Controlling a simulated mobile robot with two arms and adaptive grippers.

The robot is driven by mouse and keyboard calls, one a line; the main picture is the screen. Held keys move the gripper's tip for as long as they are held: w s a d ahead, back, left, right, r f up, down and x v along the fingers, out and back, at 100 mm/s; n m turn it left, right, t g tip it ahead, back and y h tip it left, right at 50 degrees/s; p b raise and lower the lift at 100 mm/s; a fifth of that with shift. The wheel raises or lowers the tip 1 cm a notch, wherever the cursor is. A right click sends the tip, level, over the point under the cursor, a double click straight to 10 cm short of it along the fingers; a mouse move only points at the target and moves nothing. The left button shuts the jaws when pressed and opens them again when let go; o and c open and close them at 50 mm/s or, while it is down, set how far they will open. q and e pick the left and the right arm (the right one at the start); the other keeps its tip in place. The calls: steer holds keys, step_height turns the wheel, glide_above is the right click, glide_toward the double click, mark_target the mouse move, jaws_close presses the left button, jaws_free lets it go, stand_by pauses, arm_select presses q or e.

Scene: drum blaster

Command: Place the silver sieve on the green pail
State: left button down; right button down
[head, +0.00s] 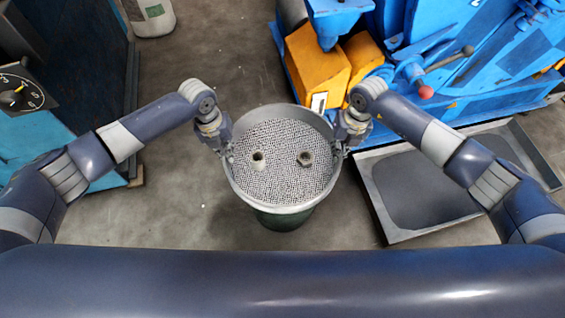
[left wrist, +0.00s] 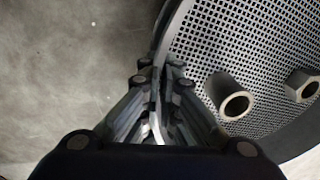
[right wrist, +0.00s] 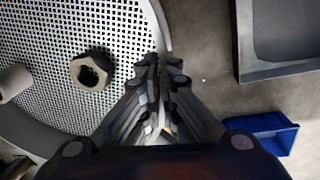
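The round silver sieve (head: 285,185), with a perforated floor, is in the middle of the head view, directly above the green pail (head: 285,219). It hides most of the pail, and I cannot tell whether the two touch. My left gripper (head: 227,153) is shut on the sieve's left rim; the rim runs between its fingers in the left wrist view (left wrist: 160,80). My right gripper (head: 341,150) is shut on the right rim, also seen in the right wrist view (right wrist: 153,80). A short metal tube (head: 257,160) and a hex nut (head: 305,158) are in the sieve.
A grey tray (head: 398,231) lies on the floor to the right. A blue machine (head: 430,55) with orange parts (head: 318,68) stands behind. A blue bin (right wrist: 265,132) shows in the right wrist view. The floor (head: 180,215) left of the pail is clear.

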arm_select(q)
steer(key=shift+w+a+f+b, duration=0.1)
steer(key=shift+f+b, duration=0.4)
steer(key=shift+f, duration=0.1)
arm_select(e)
steer(key=shift+w+d+f, duration=0.1)
steer(key=shift+f, duration=0.5)
arm_select(q)
steer(key=c, duration=2)
jaws_free()
arm_select(e)
steer(key=c, duration=2)
jaws_free()
arm_select(q)
steer(key=shift+o, duration=1)
steer(key=shift+r, duration=0.1)
arm_select(e)
steer(key=shift+o, duration=1)
steer(key=shift+r, duration=0.1)
steer(key=shift+r, duration=0.1)
arm_select(q)
step_height(320, 180, up, 12)
steer(key=a, duration=0.1)
arm_select(e)
step_height(320, 180, up, 12)
steer(key=d, duration=0.1)
arm_select(q)
steer(key=shift+a, duration=0.1)
